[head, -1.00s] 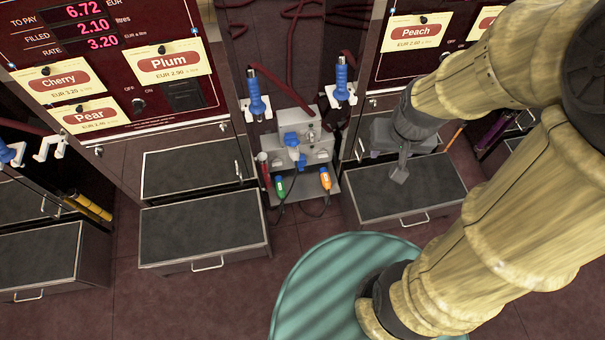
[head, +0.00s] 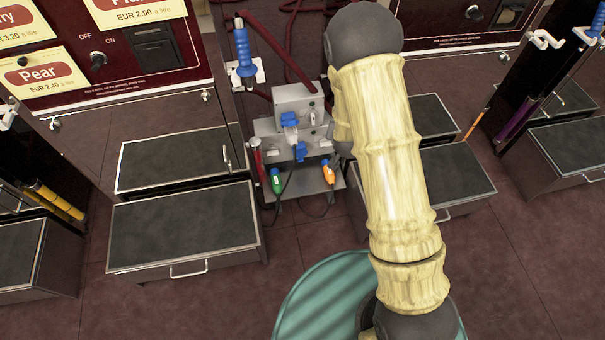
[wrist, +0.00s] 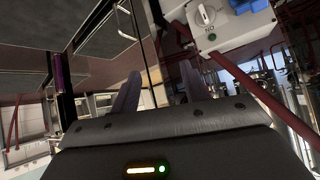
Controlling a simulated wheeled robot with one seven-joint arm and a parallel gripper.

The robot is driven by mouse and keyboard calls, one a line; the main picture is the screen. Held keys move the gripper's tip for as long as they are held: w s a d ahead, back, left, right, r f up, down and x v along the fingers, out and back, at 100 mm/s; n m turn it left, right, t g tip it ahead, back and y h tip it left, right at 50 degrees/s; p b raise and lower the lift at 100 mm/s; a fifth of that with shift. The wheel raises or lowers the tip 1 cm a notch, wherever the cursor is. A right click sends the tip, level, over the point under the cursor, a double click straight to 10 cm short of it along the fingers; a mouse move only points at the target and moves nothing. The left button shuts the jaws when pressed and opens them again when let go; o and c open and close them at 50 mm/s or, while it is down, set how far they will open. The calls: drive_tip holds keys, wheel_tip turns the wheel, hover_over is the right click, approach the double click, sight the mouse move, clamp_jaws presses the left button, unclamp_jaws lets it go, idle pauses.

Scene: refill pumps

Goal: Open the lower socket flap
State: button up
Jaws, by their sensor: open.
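In the head view, a grey socket unit stands between the pump cabinets. Its blue lower socket flap (head: 300,151) sits on the front of the lower grey box, below a similar blue upper flap (head: 290,119). I cannot tell how far either flap is open. My gripper is hidden behind my arm in the head view. In the wrist view my gripper (wrist: 160,90) has its two fingers apart with nothing between them. A grey box with a white knob (wrist: 205,15) is beyond the right finger, with a blue part (wrist: 248,5) at the top edge.
Drawers with dark tops (head: 185,228) jut out either side. Floor in front is partly clear.

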drive_tip(key=s+a+f+n+t+y+b, duration=0.1)
drive_tip(key=a+f+t+y+b, duration=0.1)
drive_tip(key=f+b, duration=0.5)
drive_tip(key=s+a+f+n+t+y+b, duration=0.1)
drive_tip(key=f+b, duration=0.6)
drive_tip(key=f, duration=1.2)
drive_tip(key=s+a+f+n+t+y+b, duration=0.1)
drive_tip(key=a+f+b, duration=0.5)
drive_tip(key=f, duration=0.7)
drive_tip(key=n+t+y+b, duration=0.1)
drive_tip(key=n+t+b, duration=0.1)
drive_tip(key=t, duration=0.1)
drive_tip(key=shift+a+f+t+y, duration=0.2)
drive_tip(key=shift+f+t+y, duration=0.15)
drive_tip(key=shift+t+y, duration=0.05)
drive_tip(key=b, duration=0.8)
approach(301, 155)
drive_tip(key=w+a+f, duration=0.2)
drive_tip(key=w+f, duration=0.1)
drive_tip(key=w, duration=0.3)
drive_tip(key=shift+w+r, duration=0.15)
drive_tip(key=shift+r, duration=0.15)
drive_tip(key=shift+c, duration=0.4)
